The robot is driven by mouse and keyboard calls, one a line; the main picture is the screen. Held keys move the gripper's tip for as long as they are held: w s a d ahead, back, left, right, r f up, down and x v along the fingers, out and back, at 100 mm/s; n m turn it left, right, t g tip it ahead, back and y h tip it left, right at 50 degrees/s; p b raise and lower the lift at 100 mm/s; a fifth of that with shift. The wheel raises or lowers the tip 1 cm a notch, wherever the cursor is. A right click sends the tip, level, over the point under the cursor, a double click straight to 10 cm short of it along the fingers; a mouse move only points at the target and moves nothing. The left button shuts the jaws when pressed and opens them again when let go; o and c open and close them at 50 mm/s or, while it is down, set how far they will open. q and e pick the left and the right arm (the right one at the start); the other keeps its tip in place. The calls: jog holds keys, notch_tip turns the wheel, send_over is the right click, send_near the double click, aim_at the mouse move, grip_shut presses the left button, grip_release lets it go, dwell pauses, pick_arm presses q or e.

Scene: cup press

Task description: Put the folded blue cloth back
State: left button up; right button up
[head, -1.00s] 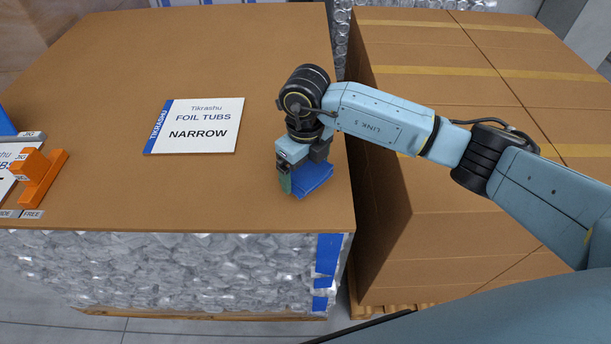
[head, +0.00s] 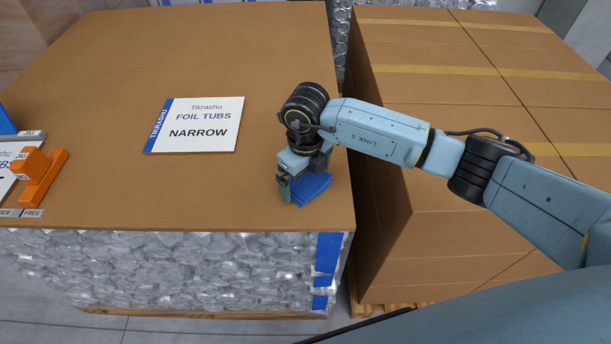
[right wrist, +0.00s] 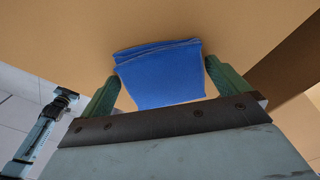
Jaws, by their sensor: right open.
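The folded blue cloth (head: 313,189) is on the brown board top (head: 230,190), close to its right front corner. It also shows in the right wrist view (right wrist: 163,75), as a folded pad between the green fingers. My right gripper (head: 304,186) points down over the cloth, one finger on either side. In the right wrist view the jaws (right wrist: 161,72) are open, with a gap between the cloth and the right finger; the left finger is very close to the cloth's edge. The cloth's underside is hidden.
A Foil Tubs Narrow sign (head: 199,126) lies on the board left of my arm. An orange jig (head: 42,176) is at the left edge. Cardboard boxes (head: 440,75) stand across a narrow gap to the right. The board between sign and front edge is clear.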

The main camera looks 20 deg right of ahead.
aim_at(306, 178)
notch_tip(306, 178, up, 12)
jog(key=b, duration=0.1)
